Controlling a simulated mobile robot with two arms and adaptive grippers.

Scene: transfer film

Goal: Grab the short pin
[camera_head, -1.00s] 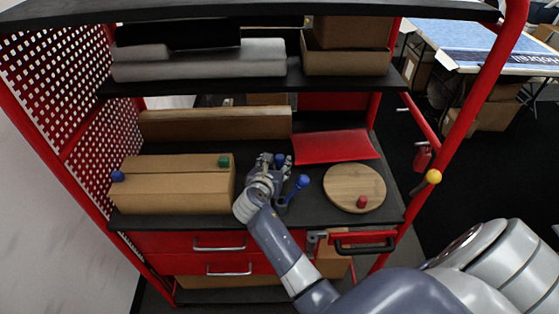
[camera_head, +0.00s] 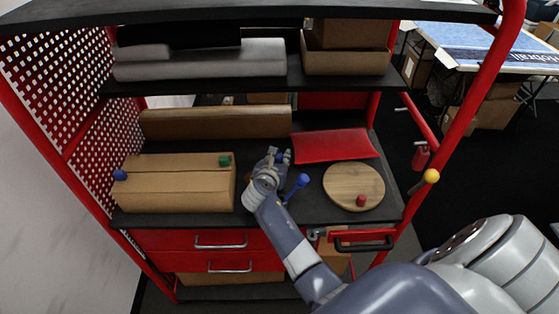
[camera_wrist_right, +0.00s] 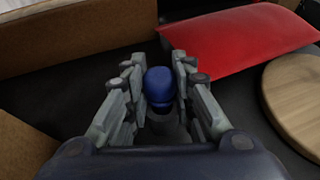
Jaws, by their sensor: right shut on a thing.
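My right gripper (camera_head: 279,157) is over the middle shelf of the red cart. In the right wrist view, its fingers (camera_wrist_right: 160,88) are closed around a pin with a rounded blue head (camera_wrist_right: 160,84). The head shows between the fingers, above a dark grey base. In the head view this short pin is mostly hidden by the gripper. A longer blue pin (camera_head: 301,181) stands tilted just right of my gripper, apart from the fingers. My left gripper is not in view.
A cardboard box (camera_head: 180,195) stands left of the gripper, with a blue knob (camera_head: 120,175) and a green knob (camera_head: 225,161). A red pad (camera_head: 335,146) lies behind right. A round wooden board (camera_head: 345,182) with a red knob (camera_head: 361,201) lies right. Dark shelf shows between them.

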